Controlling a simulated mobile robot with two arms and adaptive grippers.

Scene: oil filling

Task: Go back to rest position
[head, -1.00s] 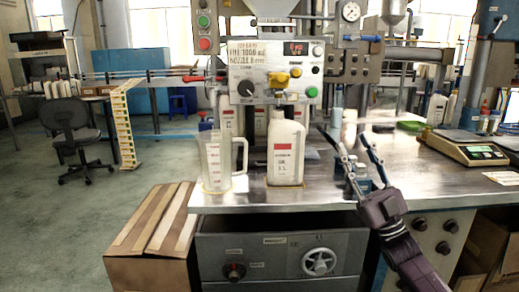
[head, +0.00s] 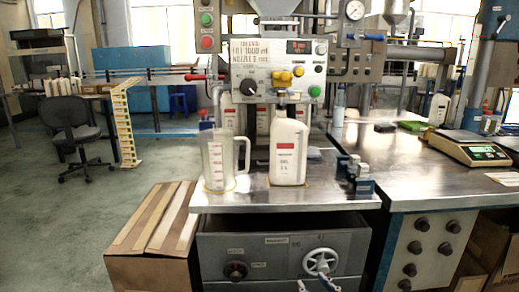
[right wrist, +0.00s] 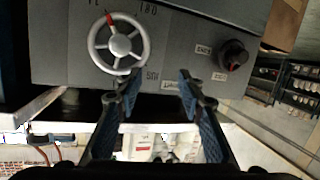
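My right gripper (head: 315,284) shows only by its fingertips at the bottom edge of the head view, in front of the machine's lower grey panel. In the right wrist view my right gripper (right wrist: 157,83) is open with nothing between its fingers. The handwheel (right wrist: 97,40) and a dark knob (right wrist: 235,55) on the grey panel lie beyond the fingertips there, and that view looks upside down. In the head view the handwheel (head: 320,262) is just above the fingertips; I cannot tell whether they touch it. My left gripper is not in view.
A clear measuring jug (head: 217,165) and a white bottle (head: 288,152) stand on the metal worktop (head: 255,202) under the filling machine's control panel (head: 280,68). A cardboard box (head: 150,235) stands at the left. A scale (head: 468,148) is at the right. The floor at the left is open.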

